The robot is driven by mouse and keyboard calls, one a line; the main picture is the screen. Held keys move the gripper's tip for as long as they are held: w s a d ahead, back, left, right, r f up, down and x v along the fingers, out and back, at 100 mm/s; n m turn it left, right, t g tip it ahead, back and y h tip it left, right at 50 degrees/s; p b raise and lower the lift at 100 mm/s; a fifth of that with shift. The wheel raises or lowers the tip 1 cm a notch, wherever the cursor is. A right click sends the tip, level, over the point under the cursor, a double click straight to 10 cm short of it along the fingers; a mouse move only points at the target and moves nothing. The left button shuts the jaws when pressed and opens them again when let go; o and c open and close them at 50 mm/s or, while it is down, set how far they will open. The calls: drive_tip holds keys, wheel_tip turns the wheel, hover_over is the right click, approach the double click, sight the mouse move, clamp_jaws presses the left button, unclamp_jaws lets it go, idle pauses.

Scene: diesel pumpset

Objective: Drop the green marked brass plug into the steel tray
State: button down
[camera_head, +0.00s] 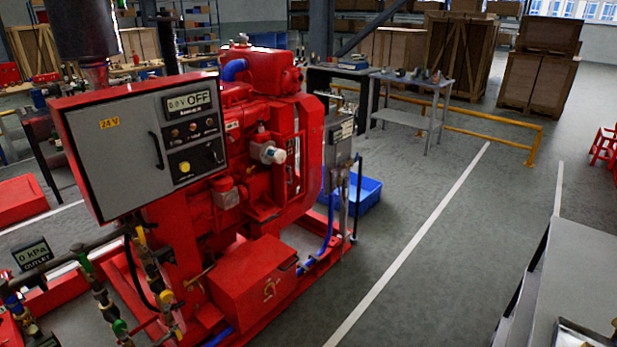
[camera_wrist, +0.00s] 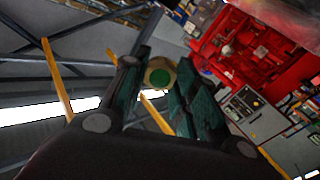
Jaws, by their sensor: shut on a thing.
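In the wrist view, my gripper (camera_wrist: 164,68) is shut on the brass plug (camera_wrist: 160,76), a round brass-coloured piece with a green disc on the face toward the camera. The plug sits between the two dark green ribbed fingers near their tips. My gripper and the plug are not in the head view. In the head view, a light metal tray edge (camera_head: 590,334), likely the steel tray, is cut off at the bottom right corner on a grey bench. Its inside is mostly out of frame.
The grey bench (camera_head: 585,265) runs along the right edge. The red diesel pumpset (camera_head: 255,200) with its grey control panel (camera_head: 140,140) fills the left and middle. A blue crate (camera_head: 365,194) stands behind it. Grey floor (camera_head: 460,240) lies open between pumpset and bench. A yellow rail (camera_head: 490,132) is farther back.

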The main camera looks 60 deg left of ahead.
wheel_tip(320, 180, down, 4)
drive_tip(key=shift+w+a+f+b, duration=0.1)
drive_tip(key=shift+f+b, duration=0.15)
drive_tip(key=shift+b, duration=0.45)
drive_tip(key=shift+f, duration=0.5)
drive_tip(key=c, duration=1.1)
unclamp_jaws()
drive_tip(key=shift+o, duration=0.2)
